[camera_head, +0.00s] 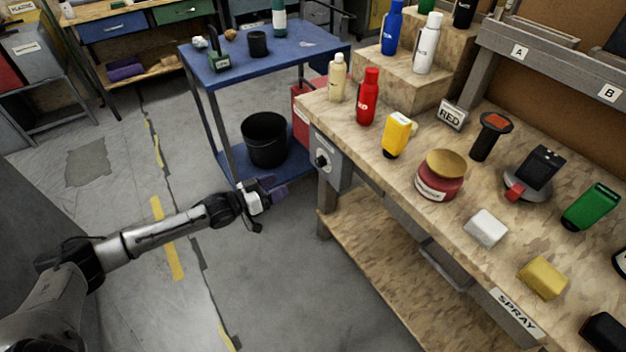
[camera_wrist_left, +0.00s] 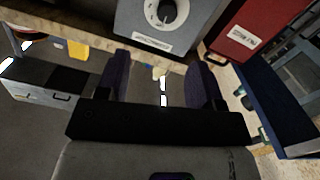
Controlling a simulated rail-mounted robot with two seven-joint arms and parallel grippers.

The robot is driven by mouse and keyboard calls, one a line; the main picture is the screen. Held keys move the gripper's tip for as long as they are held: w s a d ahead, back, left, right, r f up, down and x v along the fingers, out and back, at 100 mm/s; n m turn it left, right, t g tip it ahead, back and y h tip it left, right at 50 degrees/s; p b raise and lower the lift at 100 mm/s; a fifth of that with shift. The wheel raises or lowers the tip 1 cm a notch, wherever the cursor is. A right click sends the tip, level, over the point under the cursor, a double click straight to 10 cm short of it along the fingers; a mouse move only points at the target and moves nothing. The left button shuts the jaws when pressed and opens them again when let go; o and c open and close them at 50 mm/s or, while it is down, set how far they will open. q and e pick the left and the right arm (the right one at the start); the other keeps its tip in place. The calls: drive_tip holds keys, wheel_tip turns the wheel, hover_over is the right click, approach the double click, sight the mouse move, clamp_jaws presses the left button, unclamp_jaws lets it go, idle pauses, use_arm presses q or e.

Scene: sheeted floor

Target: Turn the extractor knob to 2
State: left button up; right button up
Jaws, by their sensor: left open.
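The extractor knob is a black round knob (camera_head: 321,161) on a grey control box (camera_head: 328,172) fixed to the left end of the workbench. In the left wrist view the knob (camera_wrist_left: 167,12) shows at the top on the grey box (camera_wrist_left: 135,30), with a white pointer mark and numbers too small to read, above a label. My left gripper (camera_head: 275,190) is left of the box and a little lower, apart from it. In the left wrist view its two dark fingers (camera_wrist_left: 160,82) are spread apart with nothing between them. My right gripper is not in view.
A blue cart (camera_head: 262,66) with a black bucket (camera_head: 265,138) stands behind my gripper. A red box (camera_head: 303,117) is close behind the control box. The workbench (camera_head: 375,165) holds bottles, a red jar and blocks. The floor in front is clear.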

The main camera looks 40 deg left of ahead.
use_arm(q)
drive_tip(key=a, duration=0.1)
drive_tip(key=b, duration=0.7)
approach(317, 163)
drive_tip(key=x, duration=0.6)
drive_tip(key=shift+w+d+f, duration=0.1)
drive_tip(key=shift+w+f, duration=0.05)
drive_tip(key=shift+w, duration=0.1)
drive_tip(key=shift+b+x, duration=0.35)
drive_tip(key=shift+x, duration=0.6)
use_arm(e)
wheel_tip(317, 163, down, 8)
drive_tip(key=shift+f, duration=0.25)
use_arm(q)
drive_tip(key=shift+c, duration=0.2)
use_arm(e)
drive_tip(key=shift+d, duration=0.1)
use_arm(q)
drive_tip(key=c, duration=0.9)
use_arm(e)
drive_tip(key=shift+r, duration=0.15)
